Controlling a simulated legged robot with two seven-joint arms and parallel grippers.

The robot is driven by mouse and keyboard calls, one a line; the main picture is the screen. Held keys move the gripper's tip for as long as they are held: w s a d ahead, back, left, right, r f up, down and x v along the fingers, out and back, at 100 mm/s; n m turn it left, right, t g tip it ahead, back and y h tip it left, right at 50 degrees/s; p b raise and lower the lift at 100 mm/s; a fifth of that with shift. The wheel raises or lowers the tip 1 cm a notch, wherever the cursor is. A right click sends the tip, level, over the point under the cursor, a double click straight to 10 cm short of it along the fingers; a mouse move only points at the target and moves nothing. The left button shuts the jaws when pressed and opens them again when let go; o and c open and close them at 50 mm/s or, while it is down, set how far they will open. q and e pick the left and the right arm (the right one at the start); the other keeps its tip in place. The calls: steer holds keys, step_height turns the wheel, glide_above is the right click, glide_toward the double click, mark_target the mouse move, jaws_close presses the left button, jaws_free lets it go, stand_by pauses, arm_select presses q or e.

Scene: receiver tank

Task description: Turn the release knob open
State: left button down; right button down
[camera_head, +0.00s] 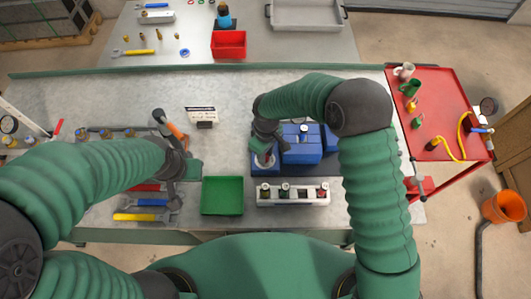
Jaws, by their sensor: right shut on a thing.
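The blue receiver tank (302,148) sits on the grey workbench, right of the middle. My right gripper (263,152) reaches down at the tank's left end and is shut on a small part there, which seems to be the release knob. The gripper and wrist hide most of that part, so its turned position cannot be told. A round, pale-faced fitting (265,161) shows just below the fingers. My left gripper (188,168) is over the bench left of the green tray, and its fingers are too dark and small to read.
A green tray (222,196) and a white block with several fittings (293,193) lie at the near edge. Wrenches (146,209) and an orange-handled tool (178,131) lie left. A small sign (201,114) stands behind. A red cart (440,110) is at right.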

steer(key=shift+w+a+r+n, duration=0.15)
steer(key=shift+w+n, duration=0.1)
steer(key=shift+n, duration=0.25)
steer(key=c, duration=1.3)
jaws_free()
steer(key=shift+o, duration=1)
step_height(320, 180, up, 16)
steer(key=b, duration=0.1)
steer(key=shift+w+r+b, duration=0.25)
steer(key=shift+w+b, duration=0.05)
